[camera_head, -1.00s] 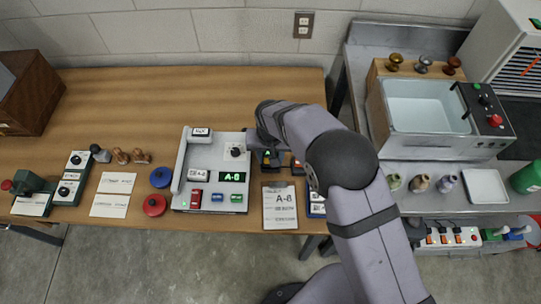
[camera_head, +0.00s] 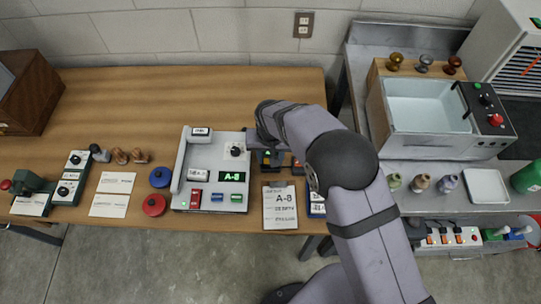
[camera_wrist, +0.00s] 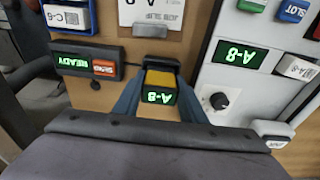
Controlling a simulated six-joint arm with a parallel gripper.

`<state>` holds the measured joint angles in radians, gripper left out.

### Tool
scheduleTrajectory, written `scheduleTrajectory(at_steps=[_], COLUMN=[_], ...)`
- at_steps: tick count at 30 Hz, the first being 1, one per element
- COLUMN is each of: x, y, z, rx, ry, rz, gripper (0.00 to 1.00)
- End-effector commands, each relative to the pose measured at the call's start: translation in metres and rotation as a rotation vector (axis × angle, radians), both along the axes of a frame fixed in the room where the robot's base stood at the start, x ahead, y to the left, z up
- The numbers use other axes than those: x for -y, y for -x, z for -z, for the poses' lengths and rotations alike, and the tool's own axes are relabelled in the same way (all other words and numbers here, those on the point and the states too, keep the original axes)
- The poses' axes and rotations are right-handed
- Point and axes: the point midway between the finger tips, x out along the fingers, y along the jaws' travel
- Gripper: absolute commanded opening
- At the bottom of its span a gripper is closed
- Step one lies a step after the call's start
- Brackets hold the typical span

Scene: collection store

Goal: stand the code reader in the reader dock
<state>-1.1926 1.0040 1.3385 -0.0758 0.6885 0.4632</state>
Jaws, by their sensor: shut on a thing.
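The code reader (camera_wrist: 160,82) is a small black block with a yellow part and a green screen reading A-8. My gripper (camera_wrist: 157,98) is shut on it, with a blue finger on each side. In the head view my gripper (camera_head: 268,158) is low over the table's front part, just right of the grey panel, and my arm covers much of it. A small dark block (camera_wrist: 153,59) shows just beyond the reader in the wrist view. I cannot tell whether it is the reader dock or whether the reader touches it.
The grey panel (camera_head: 214,180) with an A-8 screen stands close beside my gripper. A black box (camera_wrist: 84,64) with a READY screen and red button is on the other side. A paper card (camera_head: 280,210) lies at the front edge. The table's back is clear.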

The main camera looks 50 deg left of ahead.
Motion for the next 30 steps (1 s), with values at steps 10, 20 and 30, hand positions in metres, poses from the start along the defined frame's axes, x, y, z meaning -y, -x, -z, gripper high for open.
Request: scheduleTrajectory(at_steps=[10,20,30], x=[-0.0004,-0.0004,0.0004], y=[-0.0002,-0.0001,0.0004], z=[0.0068,0.0089,0.0029], rx=[0.0,0.001,0.0], ry=[-0.001,-0.001,0.0], rz=[0.0,0.0,0.0], gripper=[0.23,0.45,0.45])
